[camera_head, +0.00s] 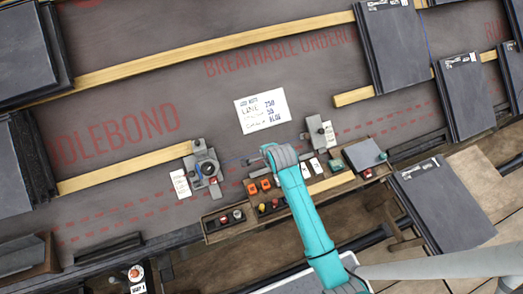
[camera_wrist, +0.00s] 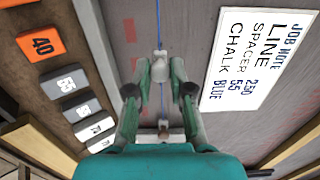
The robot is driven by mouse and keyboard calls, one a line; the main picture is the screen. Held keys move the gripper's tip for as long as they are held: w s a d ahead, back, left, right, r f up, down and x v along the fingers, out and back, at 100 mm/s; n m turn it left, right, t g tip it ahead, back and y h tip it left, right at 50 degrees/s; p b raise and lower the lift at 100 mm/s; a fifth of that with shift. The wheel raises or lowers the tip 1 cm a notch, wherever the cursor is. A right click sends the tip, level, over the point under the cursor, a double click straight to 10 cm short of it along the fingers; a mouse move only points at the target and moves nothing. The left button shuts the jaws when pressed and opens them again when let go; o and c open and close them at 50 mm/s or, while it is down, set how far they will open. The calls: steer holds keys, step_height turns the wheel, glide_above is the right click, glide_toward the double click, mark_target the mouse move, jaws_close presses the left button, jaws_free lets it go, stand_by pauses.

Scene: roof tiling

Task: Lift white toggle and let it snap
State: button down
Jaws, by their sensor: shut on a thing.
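The white toggle (camera_wrist: 159,68) sits on a blue line (camera_wrist: 160,25) in the wrist view. My gripper (camera_wrist: 160,74) is shut on the toggle, one finger on each side. In the head view my gripper (camera_head: 265,155) is over the underlay, just below the job note; the toggle is too small to tell there. The height of the toggle above the underlay cannot be told.
The job note (camera_head: 262,110) lies above my gripper. A chalk-line reel (camera_head: 207,168) stands left and a grey block (camera_head: 318,130) right. A wooden tray (camera_head: 222,235) with coloured pieces and numbered spacers (camera_wrist: 41,45) is close by. Slate stacks (camera_head: 400,50) stand right.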

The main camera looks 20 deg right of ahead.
steer(key=c, duration=1)
jaws_free()
steer(key=shift+r, duration=0.15)
steer(key=shift+o, duration=0.2)
steer(key=shift+s, duration=0.1)
steer(key=shift+v, duration=3)
